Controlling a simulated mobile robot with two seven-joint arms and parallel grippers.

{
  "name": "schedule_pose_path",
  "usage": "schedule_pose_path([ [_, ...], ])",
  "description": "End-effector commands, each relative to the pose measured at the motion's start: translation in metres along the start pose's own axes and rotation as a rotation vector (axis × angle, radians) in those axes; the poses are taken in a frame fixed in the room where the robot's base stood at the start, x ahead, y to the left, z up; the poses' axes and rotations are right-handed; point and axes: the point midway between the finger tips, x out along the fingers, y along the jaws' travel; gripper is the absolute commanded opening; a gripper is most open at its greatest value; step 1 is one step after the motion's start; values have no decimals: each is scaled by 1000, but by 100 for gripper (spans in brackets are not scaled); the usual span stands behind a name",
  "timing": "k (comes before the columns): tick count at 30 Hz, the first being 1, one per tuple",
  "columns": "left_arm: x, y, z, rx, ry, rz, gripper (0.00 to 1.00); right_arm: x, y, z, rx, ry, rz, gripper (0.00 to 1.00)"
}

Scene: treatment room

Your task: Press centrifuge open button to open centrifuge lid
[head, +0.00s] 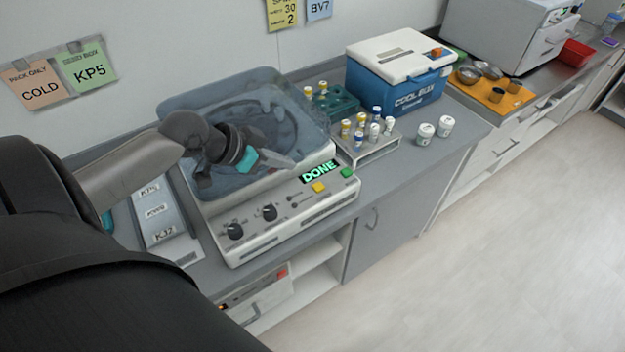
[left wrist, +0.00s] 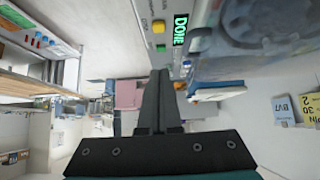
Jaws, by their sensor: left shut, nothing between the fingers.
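The centrifuge (head: 283,222) is a white bench unit with a sloped front panel. Its translucent blue-grey lid (head: 185,100) appears to lie down over the bowl. The display (head: 320,171) reads DONE in green, also in the left wrist view (left wrist: 181,30). A yellow button (head: 319,187) and a green button (head: 347,172) sit below and beside it; no label tells which one opens the lid. Both buttons, yellow (left wrist: 158,27) and green (left wrist: 160,48), show in the wrist view. My left gripper (head: 288,162) is shut and empty, above the lid's front part, apart from the buttons. My right gripper is out of view.
Two black knobs (head: 269,213) are on the panel's left. A grey tray rack with vials (head: 374,131), a green rack (head: 332,103), two white jars (head: 425,134) and a blue cool box (head: 400,88) stand to the right. A labelled grey box (head: 160,215) is at left.

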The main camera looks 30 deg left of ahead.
Motion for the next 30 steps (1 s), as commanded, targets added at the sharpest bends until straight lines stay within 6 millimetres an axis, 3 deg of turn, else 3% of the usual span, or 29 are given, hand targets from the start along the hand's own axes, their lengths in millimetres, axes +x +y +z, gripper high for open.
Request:
schedule_pose_path([
  [5, 5, 0, 0, -1, 1, -1, 0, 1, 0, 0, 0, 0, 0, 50],
  [11, 24, 0, 0, -2, 2, 0, 0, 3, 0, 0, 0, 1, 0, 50],
  [27, 104, 1, 0, -3, 0, 1, 0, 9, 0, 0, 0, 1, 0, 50],
  [30, 114, 1, 14, -4, -3, 1, 0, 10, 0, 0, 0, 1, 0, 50],
])
